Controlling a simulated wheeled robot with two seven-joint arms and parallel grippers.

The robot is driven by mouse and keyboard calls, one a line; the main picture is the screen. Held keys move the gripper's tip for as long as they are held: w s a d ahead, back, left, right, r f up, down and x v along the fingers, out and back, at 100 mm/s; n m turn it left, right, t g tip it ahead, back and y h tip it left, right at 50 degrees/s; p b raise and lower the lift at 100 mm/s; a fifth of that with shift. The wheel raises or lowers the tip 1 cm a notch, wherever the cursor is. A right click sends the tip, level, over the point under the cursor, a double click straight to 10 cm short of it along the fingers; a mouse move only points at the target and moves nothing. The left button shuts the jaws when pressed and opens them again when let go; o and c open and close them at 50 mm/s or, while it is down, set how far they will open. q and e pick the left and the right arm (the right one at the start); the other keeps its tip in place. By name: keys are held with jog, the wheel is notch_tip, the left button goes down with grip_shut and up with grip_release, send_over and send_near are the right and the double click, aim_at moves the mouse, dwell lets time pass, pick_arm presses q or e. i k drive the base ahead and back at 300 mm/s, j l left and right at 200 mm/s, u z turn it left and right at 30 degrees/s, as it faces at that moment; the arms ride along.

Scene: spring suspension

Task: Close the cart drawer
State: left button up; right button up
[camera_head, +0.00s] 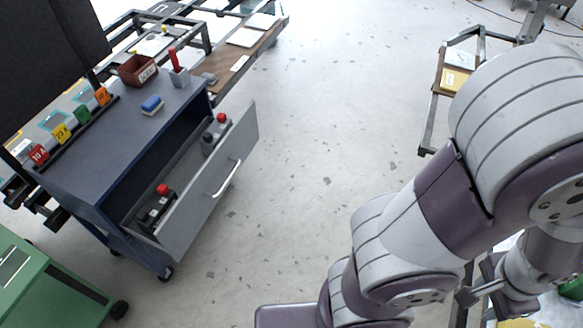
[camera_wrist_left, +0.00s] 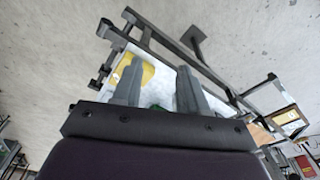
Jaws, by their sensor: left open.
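The dark blue cart (camera_head: 85,160) stands at the left in the head view. Its grey drawer (camera_head: 190,213) is pulled out toward the right, with a pale bar handle (camera_head: 227,180) on its front. Dark items with red tops lie inside, one near (camera_head: 158,205) and one farther back (camera_head: 214,130). My left gripper (camera_head: 470,297) is at the lower right, well apart from the drawer and partly hidden by my arm. In the left wrist view its two fingers (camera_wrist_left: 160,88) are spread and empty, over a dark metal frame. My right gripper is not in view.
A red-brown bin (camera_head: 138,70) and a blue sponge-like block (camera_head: 152,105) stand on the cart top beside coloured number tags. A green cabinet (camera_head: 40,285) is at lower left. A metal-frame cart (camera_head: 440,90) is at upper right. Clear floor (camera_head: 320,150) lies between.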

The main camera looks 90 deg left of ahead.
aim_at(199, 182)
jog(key=u, duration=3.6)
jog(key=i+j+u, duration=0.2)
jog(key=i+j, duration=0.15)
jog(key=i, duration=0.3)
